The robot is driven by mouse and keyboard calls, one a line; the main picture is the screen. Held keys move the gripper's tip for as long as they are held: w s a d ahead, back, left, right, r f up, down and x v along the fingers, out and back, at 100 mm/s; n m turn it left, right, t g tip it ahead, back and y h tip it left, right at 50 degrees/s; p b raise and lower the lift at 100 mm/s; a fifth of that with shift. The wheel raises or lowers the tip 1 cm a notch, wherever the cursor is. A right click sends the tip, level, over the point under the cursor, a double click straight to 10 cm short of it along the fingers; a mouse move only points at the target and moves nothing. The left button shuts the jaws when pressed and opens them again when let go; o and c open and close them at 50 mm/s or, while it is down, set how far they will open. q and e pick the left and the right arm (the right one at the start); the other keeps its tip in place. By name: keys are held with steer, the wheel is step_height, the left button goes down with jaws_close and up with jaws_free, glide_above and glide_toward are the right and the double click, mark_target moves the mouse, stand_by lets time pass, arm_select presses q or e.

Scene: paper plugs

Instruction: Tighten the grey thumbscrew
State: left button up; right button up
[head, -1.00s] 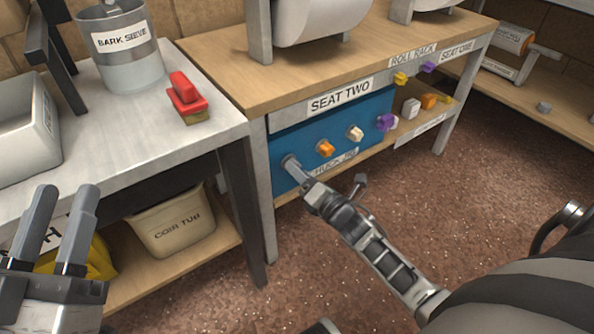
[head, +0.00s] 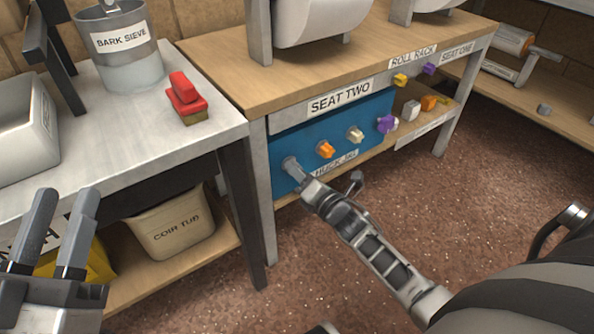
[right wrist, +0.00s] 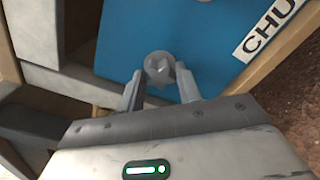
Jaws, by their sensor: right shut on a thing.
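The grey thumbscrew (right wrist: 159,68) is a lobed knob on the blue panel (head: 340,128) under the SEAT TWO label. In the right wrist view it sits between the two fingers of my right gripper (right wrist: 160,88), which is shut on it. In the head view my right gripper (head: 298,174) meets the panel's lower left, and its fingers mostly cover the thumbscrew (head: 288,163). My left gripper (head: 62,228) is open and empty at the lower left, in front of the grey table.
An orange knob (head: 325,149), a cream knob (head: 355,134) and a purple knob (head: 386,123) run along the panel to the right. The brown floor (head: 330,285) in front is clear.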

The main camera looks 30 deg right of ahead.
steer(key=m+p, duration=0.3)
steer(key=m, duration=0.9)
steer(key=shift+r+p, duration=0.15)
steer(key=shift+p, duration=0.25)
steer(key=shift+m, duration=0.9)
steer(key=o, duration=0.9)
steer(key=shift+o, duration=0.2)
